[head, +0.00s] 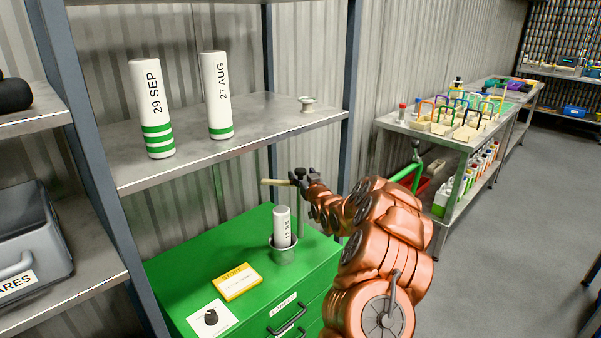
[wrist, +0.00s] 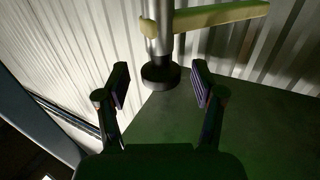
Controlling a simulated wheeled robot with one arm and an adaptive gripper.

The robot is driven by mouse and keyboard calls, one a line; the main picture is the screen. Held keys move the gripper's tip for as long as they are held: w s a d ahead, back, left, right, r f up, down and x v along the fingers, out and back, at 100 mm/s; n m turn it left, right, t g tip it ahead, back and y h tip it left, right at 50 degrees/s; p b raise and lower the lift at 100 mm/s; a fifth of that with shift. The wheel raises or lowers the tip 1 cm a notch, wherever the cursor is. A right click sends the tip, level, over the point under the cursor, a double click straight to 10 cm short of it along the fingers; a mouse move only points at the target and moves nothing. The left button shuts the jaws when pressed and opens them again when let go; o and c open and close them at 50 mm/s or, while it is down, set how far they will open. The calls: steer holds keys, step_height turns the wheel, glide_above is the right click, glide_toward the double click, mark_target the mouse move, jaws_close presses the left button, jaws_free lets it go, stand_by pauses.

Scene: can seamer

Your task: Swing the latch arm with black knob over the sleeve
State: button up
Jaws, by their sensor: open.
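The latch arm is a pale yellow bar (head: 275,182) at the top of a thin metal post above the green cabinet. In the wrist view the yellow bar (wrist: 215,17) crosses a metal shaft, with a black knob (wrist: 160,76) at the shaft's near end. My gripper (wrist: 160,84) is open, one finger on each side of the knob, with no contact visible. In the head view my gripper (head: 302,177) is at the bar's right end and hides the knob. The metal sleeve (head: 284,252) stands on the cabinet, holding a white labelled cylinder (head: 282,226). The bar points left, above the sleeve's level.
The green cabinet top (head: 190,262) also carries a yellow card (head: 237,281) and a white picture card (head: 212,318). A grey shelf (head: 255,122) behind holds two white cylinders and a small knob-like piece. A shelf upright (head: 349,90) stands close behind my arm.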

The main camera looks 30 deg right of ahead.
steer(key=shift+x, duration=0.9)
steer(key=shift+c, duration=0.3)
jaws_close()
